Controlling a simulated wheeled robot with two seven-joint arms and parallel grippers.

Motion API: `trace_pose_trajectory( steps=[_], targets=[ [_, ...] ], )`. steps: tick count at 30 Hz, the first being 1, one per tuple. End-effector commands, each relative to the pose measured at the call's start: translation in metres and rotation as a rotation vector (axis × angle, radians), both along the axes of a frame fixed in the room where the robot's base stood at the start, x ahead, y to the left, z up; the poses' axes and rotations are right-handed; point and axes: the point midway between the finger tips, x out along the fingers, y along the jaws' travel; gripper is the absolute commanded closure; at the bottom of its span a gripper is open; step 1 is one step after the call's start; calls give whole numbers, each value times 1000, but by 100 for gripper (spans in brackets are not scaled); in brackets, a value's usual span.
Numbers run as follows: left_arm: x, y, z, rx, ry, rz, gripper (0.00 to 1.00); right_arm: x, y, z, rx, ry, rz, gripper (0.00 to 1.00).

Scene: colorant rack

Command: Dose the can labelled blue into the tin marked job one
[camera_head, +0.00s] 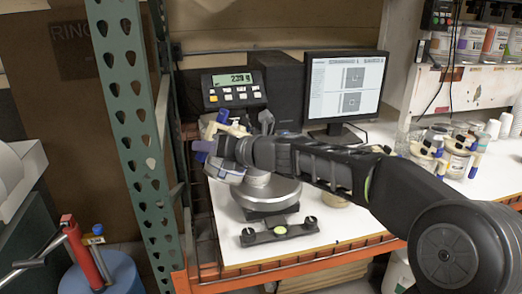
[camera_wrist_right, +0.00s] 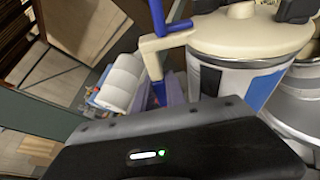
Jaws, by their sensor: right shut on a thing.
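My right gripper (camera_head: 232,150) reaches across the bench from the right and is shut on a can (camera_head: 226,172) with a cream lid. In the right wrist view the can (camera_wrist_right: 228,78) shows a white, grey and blue label; I cannot read any word on it. The can is tilted in the head view. A bare metal tin (camera_wrist_right: 302,98) is close beside it at the right edge of the wrist view. In the head view a metal tin (camera_head: 257,178) is partly hidden under my right arm, at the scale pan (camera_head: 268,194). No job mark is legible. My left gripper is out of view.
The scale display (camera_head: 233,79) is lit behind the can. A monitor (camera_head: 345,88) stands at the back. Several lidded cans (camera_head: 458,160) and cups are at the right. A green rack post (camera_head: 135,130) rises close left of the can.

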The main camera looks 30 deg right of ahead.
Motion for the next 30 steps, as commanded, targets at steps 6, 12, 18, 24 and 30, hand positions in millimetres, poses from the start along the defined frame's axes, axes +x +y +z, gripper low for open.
trace_pose_trajectory(
  steps=[6,12,18,24,30],
  targets=[
    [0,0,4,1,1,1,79,0,-1,7,8,-4,0,100],
    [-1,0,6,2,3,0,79,1,-3,10,19,-2,1,100],
    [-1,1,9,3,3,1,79,1,-4,13,28,0,1,100],
    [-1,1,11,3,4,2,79,1,-6,15,39,1,0,100],
    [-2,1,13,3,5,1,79,2,-7,18,47,3,0,100]
  ],
)
